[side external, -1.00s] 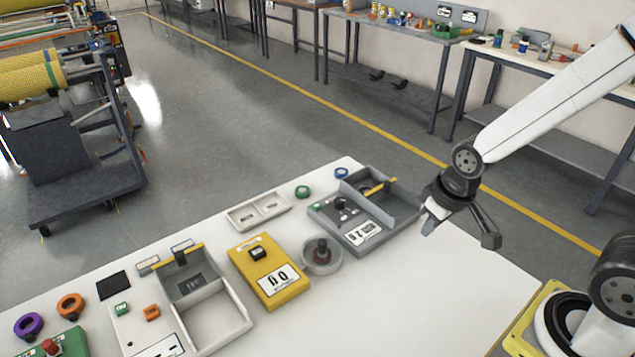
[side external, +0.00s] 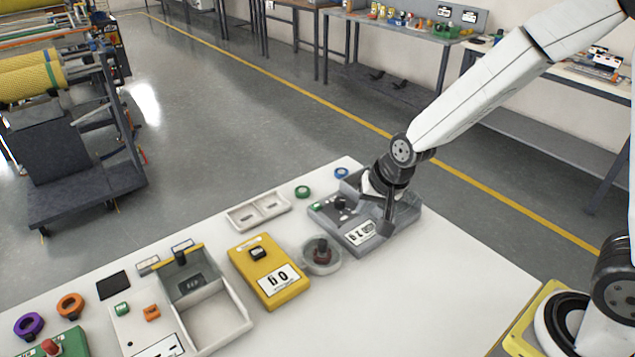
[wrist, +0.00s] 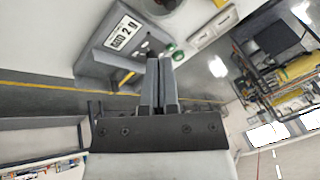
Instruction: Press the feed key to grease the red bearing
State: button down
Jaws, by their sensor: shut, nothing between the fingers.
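My gripper (side external: 386,214) is shut and empty, pointing down over the right part of a grey machine (side external: 352,246) with a display, a dark knob and a green button. In the wrist view my closed fingers (wrist: 161,66) appear beside this machine (wrist: 95,60); contact cannot be told. My wrist hides much of its raised tray. A dark red part (side external: 322,249), possibly the red bearing, sits in a round grey dish left of the machine. No feed key can be identified with certainty.
A yellow box (side external: 268,270) with a display stands left of the dish. Further left are an open grey tray (side external: 222,318), a white panel and a green box (side external: 62,343). Green (side external: 302,191) and blue (side external: 341,172) rings lie at the back edge. The front right tabletop is clear.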

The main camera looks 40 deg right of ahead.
jog(key=w+a+f+m+t, duration=0.2)
jog(key=w+a+m, duration=0.55)
jog(key=w, duration=0.25)
jog(key=m+t+y, duration=0.1)
jog(key=m+t, duration=0.1)
jog(key=m, duration=0.8)
send_over(260, 253)
jog(key=shift+f, duration=2.6)
jog(key=shift+f, duration=0.2)
jog(key=shift+f, duration=4.2)
